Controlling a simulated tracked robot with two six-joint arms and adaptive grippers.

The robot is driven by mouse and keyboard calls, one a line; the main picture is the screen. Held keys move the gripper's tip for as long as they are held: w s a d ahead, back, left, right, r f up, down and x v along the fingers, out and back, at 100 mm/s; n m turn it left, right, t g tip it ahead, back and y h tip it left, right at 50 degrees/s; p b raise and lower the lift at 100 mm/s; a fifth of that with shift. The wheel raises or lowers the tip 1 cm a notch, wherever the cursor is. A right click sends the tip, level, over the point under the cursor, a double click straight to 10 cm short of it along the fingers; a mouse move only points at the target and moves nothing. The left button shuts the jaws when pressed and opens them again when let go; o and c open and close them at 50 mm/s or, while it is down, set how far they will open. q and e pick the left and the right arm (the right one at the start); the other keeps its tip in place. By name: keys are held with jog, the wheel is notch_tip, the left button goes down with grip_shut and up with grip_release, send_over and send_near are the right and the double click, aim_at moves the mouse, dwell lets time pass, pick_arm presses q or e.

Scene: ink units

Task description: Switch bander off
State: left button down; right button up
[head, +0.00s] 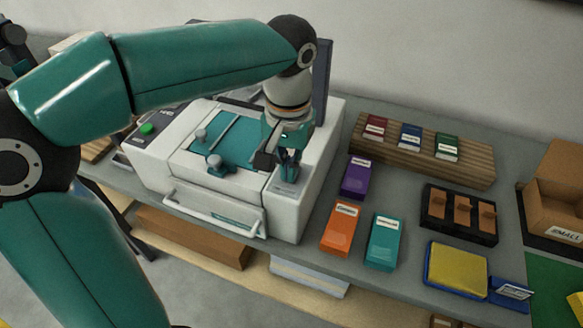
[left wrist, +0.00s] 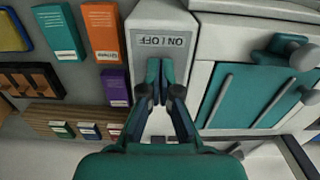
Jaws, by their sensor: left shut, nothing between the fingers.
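The bander, a white machine (head: 228,208) with a teal bed (head: 236,148), stands on the grey bench in the middle of the head view. Its right side carries a narrow white panel with an ON / OFF label (left wrist: 163,40), which reads upside down in the left wrist view. My left gripper (head: 287,178) points down at this panel, shut and empty. In the left wrist view its fingertips (left wrist: 160,64) are together just beside the label and cover part of the panel. I cannot tell whether they touch it, and no switch shows clear of them. My right gripper is not in view.
A green button (head: 148,128) sits on the machine's left side. To the right are purple (head: 356,178), orange (head: 342,230) and teal (head: 385,243) boxes, a wooden rack (head: 480,173), a black tray (head: 437,226) and a yellow pad (head: 457,270). A cardboard box (head: 560,185) stands far right.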

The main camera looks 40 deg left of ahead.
pick_arm(q)
notch_tip(320, 180, up, 7)
jog(key=p, duration=0.5)
jog(key=shift+f, duration=0.2)
jog(key=shift+s+f, duration=0.1)
